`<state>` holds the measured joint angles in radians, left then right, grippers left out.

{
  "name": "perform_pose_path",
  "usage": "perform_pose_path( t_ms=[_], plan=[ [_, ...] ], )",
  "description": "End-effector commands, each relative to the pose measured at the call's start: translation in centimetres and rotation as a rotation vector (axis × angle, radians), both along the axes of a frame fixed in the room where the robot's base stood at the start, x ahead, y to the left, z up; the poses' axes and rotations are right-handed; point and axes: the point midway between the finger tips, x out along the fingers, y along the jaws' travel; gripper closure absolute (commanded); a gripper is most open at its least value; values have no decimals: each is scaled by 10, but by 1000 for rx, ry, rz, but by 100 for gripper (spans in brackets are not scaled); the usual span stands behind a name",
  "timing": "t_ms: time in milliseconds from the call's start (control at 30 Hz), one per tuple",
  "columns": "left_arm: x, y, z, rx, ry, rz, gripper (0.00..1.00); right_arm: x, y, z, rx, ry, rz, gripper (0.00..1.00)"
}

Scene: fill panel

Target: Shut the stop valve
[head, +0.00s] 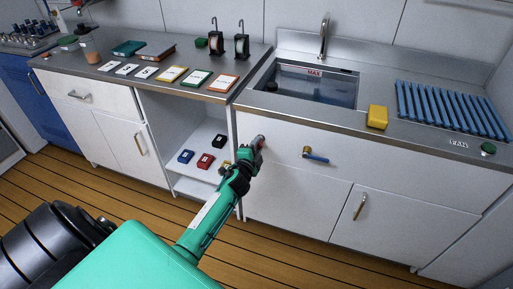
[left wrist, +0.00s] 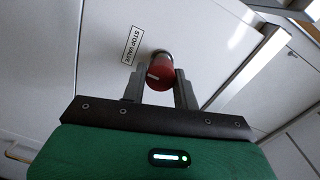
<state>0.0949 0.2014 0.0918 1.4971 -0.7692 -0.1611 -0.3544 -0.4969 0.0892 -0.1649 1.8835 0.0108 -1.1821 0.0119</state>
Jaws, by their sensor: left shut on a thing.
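The stop valve is a red round knob (left wrist: 160,74) on the white panel below the sink, beside a label reading STOP VALVE (left wrist: 132,45). In the head view the knob (head: 260,140) shows small at the tip of my left gripper (head: 250,150). My left gripper, seen in the left wrist view (left wrist: 158,88), has one finger on each side of the knob and is shut on it. A light mark shows on the knob's face. My right gripper is not in view.
A blue-handled valve (head: 316,156) is on the same panel to the right. Above are the sink (head: 310,84), a yellow sponge-like block (head: 377,116) and a blue rack (head: 450,108). An open shelf (head: 196,185) with several small boxes is to the left.

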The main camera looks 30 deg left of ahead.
Motion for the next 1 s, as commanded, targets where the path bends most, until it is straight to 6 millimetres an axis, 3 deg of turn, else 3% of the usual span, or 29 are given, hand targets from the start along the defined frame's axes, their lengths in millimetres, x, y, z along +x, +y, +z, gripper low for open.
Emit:
perform_pose_path(
  t_ms=[1000],
  plan=[
    [0, 0, -3, 939, 227, -2, 93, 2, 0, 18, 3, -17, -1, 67]
  ],
)
